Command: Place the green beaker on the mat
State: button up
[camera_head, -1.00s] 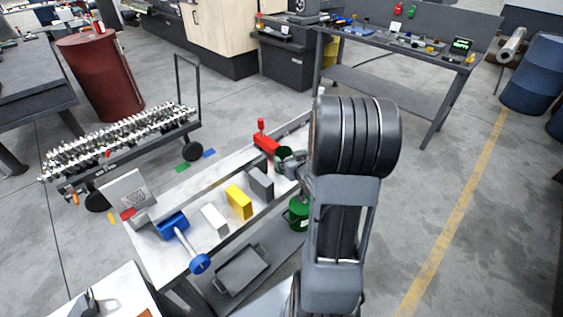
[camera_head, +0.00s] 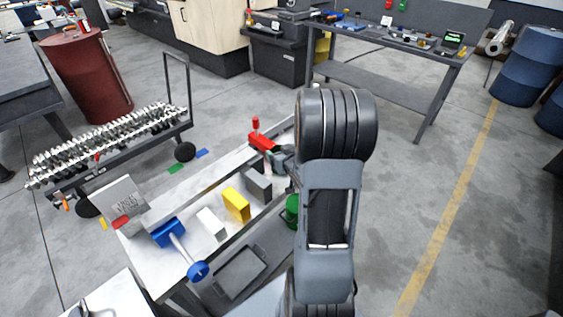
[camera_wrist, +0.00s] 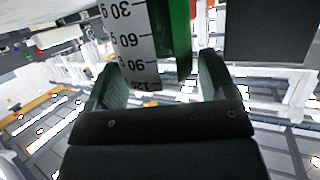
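The green beaker (camera_wrist: 177,35) fills the upper middle of the wrist view, with a white scale strip marked 30, 60 and 90 on its side. My gripper (camera_wrist: 160,75) has its two green-padded fingers apart on either side of the beaker. A narrow light gap shows between the beaker and the right finger; contact on the left is unclear. In the head view my gripper (camera_head: 284,160) is beside the red vise on the workbench, and my arm hides most of the beaker. I cannot make out the mat for certain.
The workbench (camera_head: 150,257) carries a red vise (camera_head: 262,142), grey, yellow (camera_head: 236,204) and white (camera_head: 211,223) blocks, and a blue tool (camera_head: 168,232). A green container (camera_head: 292,210) and dark tray (camera_head: 239,271) sit below.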

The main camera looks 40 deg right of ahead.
jog(key=c, duration=1)
jog(key=shift+o, duration=0.2)
jog(key=shift+r, duration=0.1)
